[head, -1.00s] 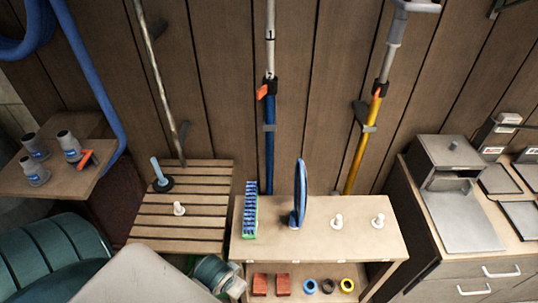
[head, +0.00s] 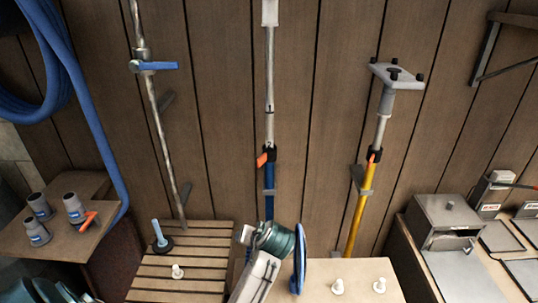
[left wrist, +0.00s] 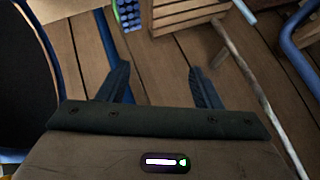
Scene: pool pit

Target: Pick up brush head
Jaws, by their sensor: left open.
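The brush head, with blue bristles on a green body, shows in the left wrist view (left wrist: 128,13) at the top edge, partly cut off. In the head view it is hidden behind my left arm. My left gripper is open and empty; its two fingers (left wrist: 158,78) are spread apart in the left wrist view. The brush head lies beyond and above the left finger in that view, apart from it. In the head view my left wrist is over the shelf, but the fingers are hidden. My right gripper is not in view.
A round blue-rimmed disc (head: 300,258) stands on the shelf close right of my left wrist. White pegs (head: 338,286) stand farther right. A slatted bench (head: 205,262) is to the left. Blue (head: 269,200) and yellow (head: 358,215) poles stand against the plank wall.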

